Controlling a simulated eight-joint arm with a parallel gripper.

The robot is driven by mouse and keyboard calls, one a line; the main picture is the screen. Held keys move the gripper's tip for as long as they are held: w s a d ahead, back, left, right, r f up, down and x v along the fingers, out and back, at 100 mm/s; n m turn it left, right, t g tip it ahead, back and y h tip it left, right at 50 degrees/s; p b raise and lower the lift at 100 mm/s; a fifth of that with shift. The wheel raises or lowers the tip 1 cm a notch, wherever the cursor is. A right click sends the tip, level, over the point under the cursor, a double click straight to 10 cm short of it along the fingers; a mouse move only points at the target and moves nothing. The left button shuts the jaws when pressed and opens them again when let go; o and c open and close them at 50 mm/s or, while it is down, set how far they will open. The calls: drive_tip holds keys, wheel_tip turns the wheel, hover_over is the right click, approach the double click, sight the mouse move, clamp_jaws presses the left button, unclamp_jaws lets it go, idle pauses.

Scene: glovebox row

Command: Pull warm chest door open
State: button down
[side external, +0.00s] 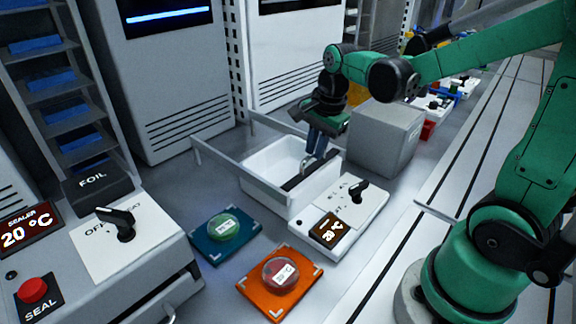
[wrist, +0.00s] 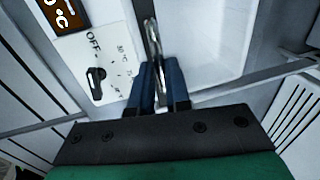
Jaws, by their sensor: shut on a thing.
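The white chest (side external: 262,188) stands at the middle of the side external view, its white inside open to view from above. Its metal handle (wrist: 152,38) runs between my fingers in the wrist view. My gripper (side external: 313,152) points down at the chest's right side, with its blue fingers shut on the handle; they also show in the wrist view (wrist: 158,88). A dark strip (side external: 293,184) lies along the chest by the handle. The door panel itself is hard to make out.
A teal mat (side external: 205,248) with a green dish and an orange mat (side external: 262,296) with a red dish lie in front. A grey box (side external: 385,135) stands close right of my gripper. Thin rails (side external: 220,165) run behind the chest. The sealer (side external: 110,275) is at left.

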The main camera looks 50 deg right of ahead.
hover_over(268, 146)
drive_tip(key=s, duration=0.1)
drive_tip(key=shift+d, duration=0.1)
drive_tip(key=shift+s, duration=0.1)
drive_tip(key=c, duration=0.9)
unclamp_jaws()
drive_tip(key=shift+o, duration=0.2)
drive_tip(key=r, duration=0.2)
drive_tip(key=s+r, duration=0.1)
drive_tip(key=r, duration=0.2)
drive_tip(key=shift+r, duration=0.25)
drive_tip(key=shift+s, duration=0.1)
